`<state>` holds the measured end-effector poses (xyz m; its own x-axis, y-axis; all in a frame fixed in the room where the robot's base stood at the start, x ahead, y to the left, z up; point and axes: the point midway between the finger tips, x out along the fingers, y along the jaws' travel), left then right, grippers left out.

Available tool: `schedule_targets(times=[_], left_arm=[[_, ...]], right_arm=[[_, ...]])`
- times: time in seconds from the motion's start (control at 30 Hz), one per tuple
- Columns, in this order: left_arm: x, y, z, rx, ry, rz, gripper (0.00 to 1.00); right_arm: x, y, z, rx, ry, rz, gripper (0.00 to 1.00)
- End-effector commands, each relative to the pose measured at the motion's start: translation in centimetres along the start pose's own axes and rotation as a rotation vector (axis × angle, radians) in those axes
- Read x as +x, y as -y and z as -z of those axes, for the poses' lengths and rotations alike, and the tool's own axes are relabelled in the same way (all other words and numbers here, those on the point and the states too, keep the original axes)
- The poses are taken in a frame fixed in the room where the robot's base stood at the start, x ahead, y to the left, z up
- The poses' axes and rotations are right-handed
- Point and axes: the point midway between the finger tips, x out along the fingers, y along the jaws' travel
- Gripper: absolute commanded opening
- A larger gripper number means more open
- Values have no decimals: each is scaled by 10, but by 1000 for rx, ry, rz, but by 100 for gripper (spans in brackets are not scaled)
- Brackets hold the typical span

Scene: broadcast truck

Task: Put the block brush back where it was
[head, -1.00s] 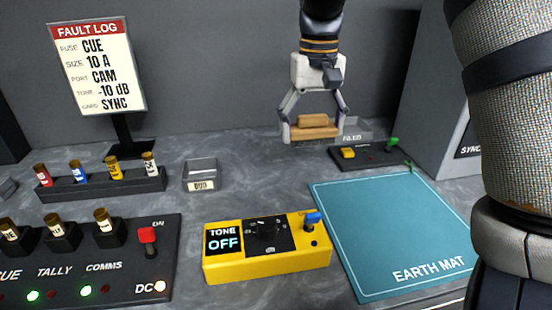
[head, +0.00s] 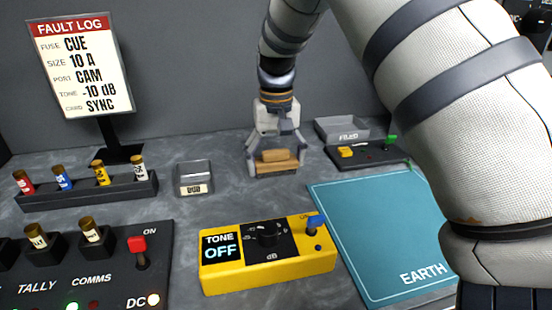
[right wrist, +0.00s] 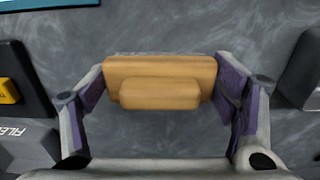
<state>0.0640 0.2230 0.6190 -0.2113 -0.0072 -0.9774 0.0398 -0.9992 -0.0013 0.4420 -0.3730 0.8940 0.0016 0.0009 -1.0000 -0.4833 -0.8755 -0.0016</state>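The block brush (head: 281,168) is a tan wooden block with a smaller raised grip on top. My right gripper (head: 274,165) has its fingers at the two ends of the brush and is shut on it, pointing down over the bench. In the right wrist view the brush (right wrist: 160,72) lies level between the purple finger pads. It is low over the grey bench top, between the DUD tray and the FILED tray; I cannot tell whether it touches the bench. My left gripper is not in view.
The DUD tray (head: 194,190) is left of the brush. The FILED tray (head: 342,137) and a small black panel (head: 372,158) are right. The yellow tone box (head: 268,281) and teal earth mat (head: 385,235) lie nearer. Bare bench surrounds the brush.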

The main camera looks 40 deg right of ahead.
Motion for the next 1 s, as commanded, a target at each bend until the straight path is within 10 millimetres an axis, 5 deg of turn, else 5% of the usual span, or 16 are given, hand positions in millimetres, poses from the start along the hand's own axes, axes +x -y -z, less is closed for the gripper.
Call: schedule_targets(times=[0.47, 0.8, 1.0], left_arm=[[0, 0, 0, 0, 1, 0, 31], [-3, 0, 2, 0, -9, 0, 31], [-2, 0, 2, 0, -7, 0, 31]], right_arm=[[-8, 0, 1, 0, -4, 0, 99], [-94, 0, 1, -1, -5, 1, 99], [-121, 0, 1, -1, 0, -2, 99]])
